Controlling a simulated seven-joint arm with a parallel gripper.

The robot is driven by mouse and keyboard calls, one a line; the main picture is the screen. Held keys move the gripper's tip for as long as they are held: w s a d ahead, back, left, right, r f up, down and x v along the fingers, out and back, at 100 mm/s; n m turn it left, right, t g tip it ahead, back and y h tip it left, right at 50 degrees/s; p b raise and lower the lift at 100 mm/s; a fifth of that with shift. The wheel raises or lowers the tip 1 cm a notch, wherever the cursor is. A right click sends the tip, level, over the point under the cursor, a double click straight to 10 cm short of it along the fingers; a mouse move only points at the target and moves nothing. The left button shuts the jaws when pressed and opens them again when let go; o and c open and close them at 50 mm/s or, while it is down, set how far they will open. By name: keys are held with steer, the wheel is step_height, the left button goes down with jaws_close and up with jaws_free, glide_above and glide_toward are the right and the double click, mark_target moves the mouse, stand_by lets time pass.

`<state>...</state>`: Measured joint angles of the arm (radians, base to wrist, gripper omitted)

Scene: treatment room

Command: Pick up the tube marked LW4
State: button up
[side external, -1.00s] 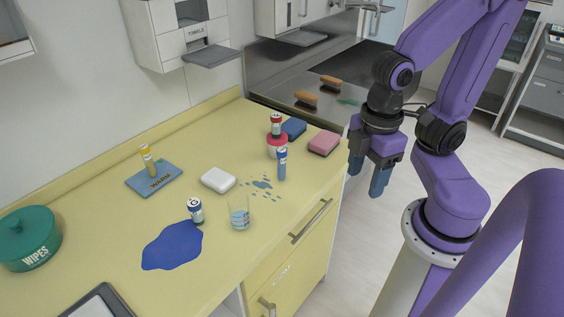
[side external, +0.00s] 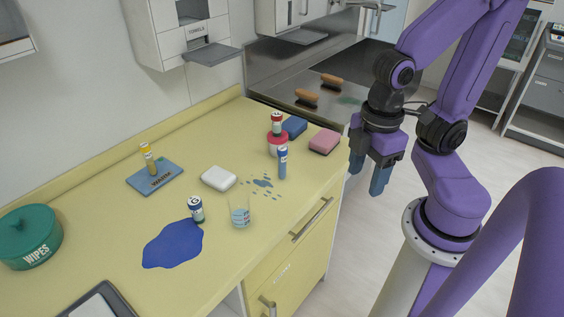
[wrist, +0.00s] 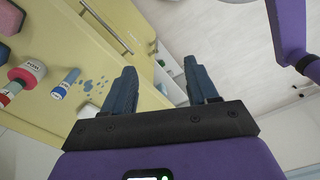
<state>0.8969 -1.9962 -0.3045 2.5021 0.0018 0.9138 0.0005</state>
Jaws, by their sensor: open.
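Several tubes stand on the yellow counter, and I cannot read LW4 on any of them. A yellow-capped tube (side external: 148,158) stands on a blue pad marked WARM. A short dark-blue and white container (side external: 196,210) stands at the edge of a blue patch. My gripper (side external: 368,174) is open and empty, right of the counter's edge.
A clear glass (side external: 239,214), a white soap-like block (side external: 218,179), a blue sponge (side external: 294,128) and a pink sponge (side external: 324,142) are on the counter. Water drops (side external: 263,183) lie by the blue tube. A green WIPES tub (side external: 29,238) stands at left.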

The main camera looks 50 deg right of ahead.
steer(key=m, duration=0.5)
glide_toward(284, 148)
step_height(284, 148, down, 9)
steer(key=shift+w+a+r, duration=0.1)
steer(key=shift+w+a+f, duration=0.1)
steer(key=shift+a+f, duration=0.05)
steer(key=shift+f, duration=1.25)
steer(key=shift+a+f, duration=0.1)
steer(key=shift+f, duration=1.3)
jaws_close()
